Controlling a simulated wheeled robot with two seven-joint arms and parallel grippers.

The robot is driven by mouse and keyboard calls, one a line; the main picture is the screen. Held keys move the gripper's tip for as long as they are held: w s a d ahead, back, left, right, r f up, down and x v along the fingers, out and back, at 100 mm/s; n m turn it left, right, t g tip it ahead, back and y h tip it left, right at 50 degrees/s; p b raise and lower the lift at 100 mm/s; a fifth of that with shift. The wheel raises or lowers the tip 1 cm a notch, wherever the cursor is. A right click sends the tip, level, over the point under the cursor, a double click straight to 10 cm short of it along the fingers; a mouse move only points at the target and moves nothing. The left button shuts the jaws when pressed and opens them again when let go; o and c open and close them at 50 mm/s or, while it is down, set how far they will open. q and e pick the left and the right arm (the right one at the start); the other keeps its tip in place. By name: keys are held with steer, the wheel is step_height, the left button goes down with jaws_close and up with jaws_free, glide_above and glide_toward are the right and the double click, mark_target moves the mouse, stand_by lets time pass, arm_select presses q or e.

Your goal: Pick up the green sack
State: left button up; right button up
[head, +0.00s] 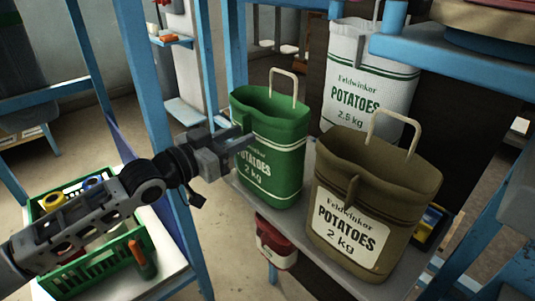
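The green sack (272,128) stands upright on a grey shelf, with a cream loop handle (283,84) at its top and white lettering reading POTATOES 2 kg. My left gripper (240,143) reaches in from the left, with its fingertips in front of the sack's left side, below the handle. It hides part of the lettering. I cannot tell whether its fingers touch the sack or how far apart they are. My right gripper is not in view.
A brown sack (378,180) stands close to the right on the same shelf (315,250). A white sack (368,72) stands behind. Blue posts and an upper shelf edge (440,55) frame the space. A green crate (100,262) is at lower left.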

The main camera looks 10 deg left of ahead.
arm_select(q)
steer(key=shift+c, duration=0.3)
jaws_close()
stand_by(0.9)
steer(key=shift+w+r, duration=0.1)
steer(key=shift+r, duration=0.25)
